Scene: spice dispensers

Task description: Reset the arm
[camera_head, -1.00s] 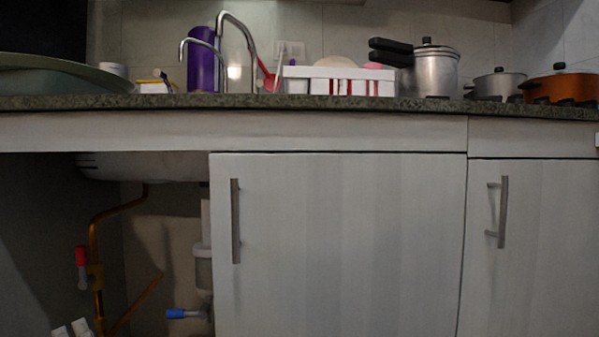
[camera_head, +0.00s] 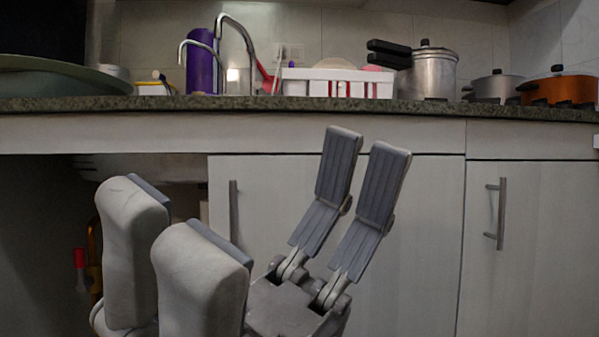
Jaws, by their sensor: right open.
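My right gripper (camera_head: 366,145) is in the lower middle of the head view, in front of the closed cabinet door below the counter. Its two grey ribbed fingers point up and lean slightly right. They are apart, with nothing between them, so it is open and empty. The gripper's grey base shows at the bottom edge. My left gripper does not show.
A dark stone counter (camera_head: 300,104) runs across the view. It carries a purple bottle (camera_head: 201,62), a faucet (camera_head: 246,50), a white rack (camera_head: 338,85), a steel pressure cooker (camera_head: 433,74) and an orange pot (camera_head: 562,88). A cabinet handle (camera_head: 501,213) sticks out at right.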

